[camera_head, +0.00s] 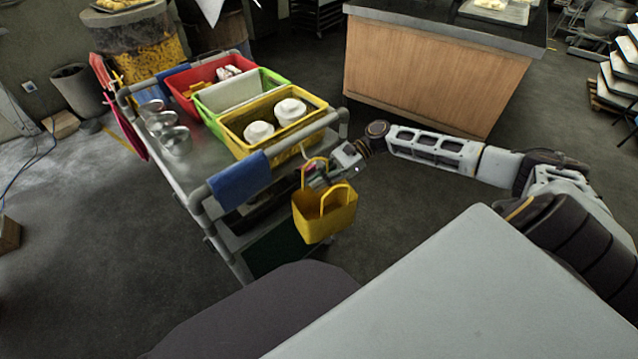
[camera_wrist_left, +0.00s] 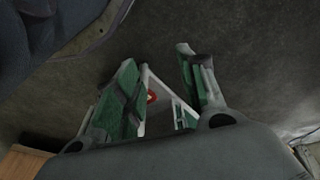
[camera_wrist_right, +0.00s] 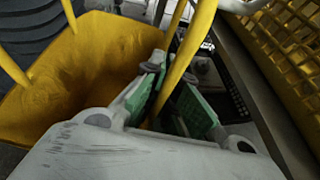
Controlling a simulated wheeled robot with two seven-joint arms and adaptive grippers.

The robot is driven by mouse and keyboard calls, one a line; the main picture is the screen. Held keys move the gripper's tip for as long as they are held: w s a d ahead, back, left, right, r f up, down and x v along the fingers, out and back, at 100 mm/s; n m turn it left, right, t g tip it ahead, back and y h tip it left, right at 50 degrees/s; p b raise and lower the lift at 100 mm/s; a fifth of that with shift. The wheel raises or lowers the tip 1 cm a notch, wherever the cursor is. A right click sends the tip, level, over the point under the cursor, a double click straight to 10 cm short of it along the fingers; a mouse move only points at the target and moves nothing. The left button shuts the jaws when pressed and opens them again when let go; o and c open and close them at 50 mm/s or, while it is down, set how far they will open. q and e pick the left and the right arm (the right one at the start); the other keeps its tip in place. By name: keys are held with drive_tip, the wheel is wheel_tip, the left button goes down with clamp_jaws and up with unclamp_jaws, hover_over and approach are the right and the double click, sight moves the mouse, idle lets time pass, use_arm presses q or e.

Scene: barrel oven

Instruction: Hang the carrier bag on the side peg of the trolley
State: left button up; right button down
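The yellow carrier bag (camera_head: 324,219) hangs upright beside the near right corner of the trolley (camera_head: 188,170), with two looped handles on top. My right gripper (camera_head: 318,178) is closed around one handle, which runs between its green-padded fingers (camera_wrist_right: 170,100) in the right wrist view. The bag's yellow wall (camera_wrist_right: 85,70) fills the left of that view. A short pale rod, seemingly the side peg (camera_head: 305,153), shows just above the gripper; I cannot tell whether a handle loops it. My left gripper (camera_wrist_left: 160,80) is open and empty, outside the head view.
Yellow (camera_head: 272,122), green (camera_head: 237,91) and red (camera_head: 192,82) bins and metal cups (camera_head: 175,140) sit on the trolley. A blue cloth (camera_head: 240,178) hangs over its near rail. A wood-fronted counter (camera_head: 425,80) stands behind my right arm. Floor left of the trolley is mostly clear.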

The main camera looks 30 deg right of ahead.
use_arm(q)
drive_tip(key=shift+s+f+p, duration=0.3)
drive_tip(key=shift+p, duration=0.15)
use_arm(e)
drive_tip(key=shift+w+a+f, duration=0.1)
drive_tip(key=shift+w+f, duration=0.15)
drive_tip(key=shift+w, duration=0.2)
drive_tip(key=shift+w+a+f, duration=0.1)
drive_tip(key=shift+w+f, duration=0.1)
drive_tip(key=shift+w, duration=0.25)
idle(0.6)
drive_tip(key=c, duration=1.6)
unclamp_jaws()
drive_tip(key=shift+o, duration=0.2)
drive_tip(key=shift+d, duration=0.15)
drive_tip(key=v, duration=1.1)
drive_tip(key=shift+d+r, duration=0.2)
drive_tip(key=shift+d, duration=0.1)
